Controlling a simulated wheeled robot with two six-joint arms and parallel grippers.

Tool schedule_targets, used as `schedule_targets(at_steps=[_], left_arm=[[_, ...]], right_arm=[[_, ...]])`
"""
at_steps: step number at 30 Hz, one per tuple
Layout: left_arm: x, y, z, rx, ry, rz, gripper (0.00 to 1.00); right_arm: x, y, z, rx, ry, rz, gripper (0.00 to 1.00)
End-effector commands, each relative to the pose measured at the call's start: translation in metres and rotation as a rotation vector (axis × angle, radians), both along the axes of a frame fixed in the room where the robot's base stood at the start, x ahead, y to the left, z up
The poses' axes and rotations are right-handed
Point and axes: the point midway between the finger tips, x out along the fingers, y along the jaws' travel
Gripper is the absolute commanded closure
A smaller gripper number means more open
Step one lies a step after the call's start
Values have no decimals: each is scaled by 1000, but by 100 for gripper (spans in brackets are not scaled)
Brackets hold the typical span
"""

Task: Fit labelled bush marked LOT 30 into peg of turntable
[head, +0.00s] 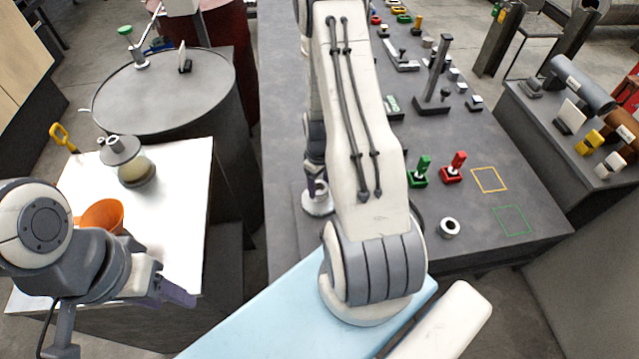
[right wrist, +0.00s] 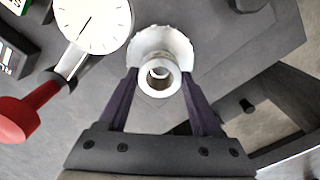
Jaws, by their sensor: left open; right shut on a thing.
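My right gripper (right wrist: 159,92) is shut on a pale ring-shaped bush (right wrist: 160,78), one purple finger on each side. Its round bore faces the wrist camera, and a wider white part lies behind it. No LOT 30 marking is readable. In the head view my right arm covers much of the middle; a white flanged piece (head: 317,206) shows at its lower end. My left gripper (head: 176,292) is open and empty, beside the white table's front edge. A dark round top (head: 165,100) stands at the back left; I cannot tell whether it is the turntable. No peg is clearly visible.
A white table (head: 185,190) holds an orange cup (head: 103,215) and a lidded jar (head: 132,168). The grey bench has green (head: 420,172) and red (head: 453,168) handled pieces and a pale ring (head: 449,228).

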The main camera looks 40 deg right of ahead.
Motion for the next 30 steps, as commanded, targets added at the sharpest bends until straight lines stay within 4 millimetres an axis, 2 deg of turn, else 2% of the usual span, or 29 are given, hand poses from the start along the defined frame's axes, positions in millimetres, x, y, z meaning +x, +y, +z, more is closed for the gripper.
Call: schedule_targets(at_steps=[29, 30], left_arm=[[0, 0, -19, 0, 0, 0, 50], [0, 0, -18, 0, 0, 0, 50]], right_arm=[[0, 0, -25, 0, 0, 0, 100], [0, 0, -24, 0, 0, 0, 19]])
